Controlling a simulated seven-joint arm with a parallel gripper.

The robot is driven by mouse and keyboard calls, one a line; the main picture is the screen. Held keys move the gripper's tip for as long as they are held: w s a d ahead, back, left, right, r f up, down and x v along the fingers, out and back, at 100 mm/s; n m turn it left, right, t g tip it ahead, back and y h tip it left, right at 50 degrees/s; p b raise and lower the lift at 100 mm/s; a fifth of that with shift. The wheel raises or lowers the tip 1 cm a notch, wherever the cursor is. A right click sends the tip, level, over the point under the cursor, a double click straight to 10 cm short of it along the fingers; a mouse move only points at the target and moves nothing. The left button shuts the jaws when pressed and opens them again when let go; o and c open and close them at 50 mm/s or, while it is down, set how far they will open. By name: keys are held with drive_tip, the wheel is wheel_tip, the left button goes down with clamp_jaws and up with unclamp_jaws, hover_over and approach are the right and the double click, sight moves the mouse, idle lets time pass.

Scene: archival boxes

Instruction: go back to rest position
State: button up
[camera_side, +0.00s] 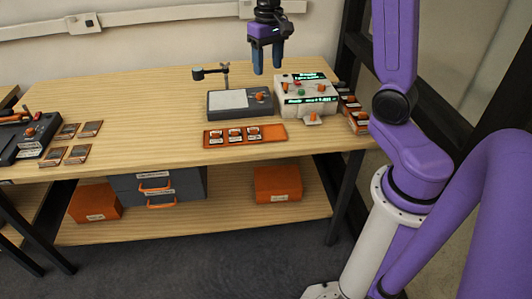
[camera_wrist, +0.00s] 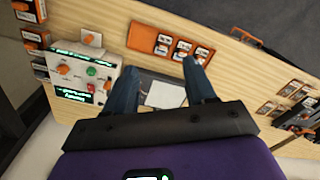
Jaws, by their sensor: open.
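My gripper (camera_side: 268,60) is open and empty. In the side view it points down, raised above the back of the wooden table (camera_side: 120,100), over the area between the dark grey device and the white control box. In the wrist view my gripper's two blue fingers (camera_wrist: 158,85) are spread apart, with the dark device's pale plate (camera_wrist: 165,94) visible between them, below. Nothing is held. No rest position is marked in either view.
The dark device (camera_side: 240,103) has a small stand at its back. A white control box (camera_side: 305,95) with lit displays stands to its right. An orange tray (camera_side: 245,136) with several small cards lies in front. Several tiles (camera_side: 78,152) lie at left. A dark frame rises at right.

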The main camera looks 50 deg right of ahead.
drive_tip(key=s+a+f+n, duration=0.1)
drive_tip(key=s+a+n, duration=0.7)
drive_tip(key=s+a, duration=0.5)
drive_tip(key=s+f+n, duration=0.3)
drive_tip(key=s+n, duration=0.4)
drive_tip(key=s, duration=0.7)
drive_tip(key=shift+s+a+n, duration=0.2)
drive_tip(key=shift+a+n, duration=0.2)
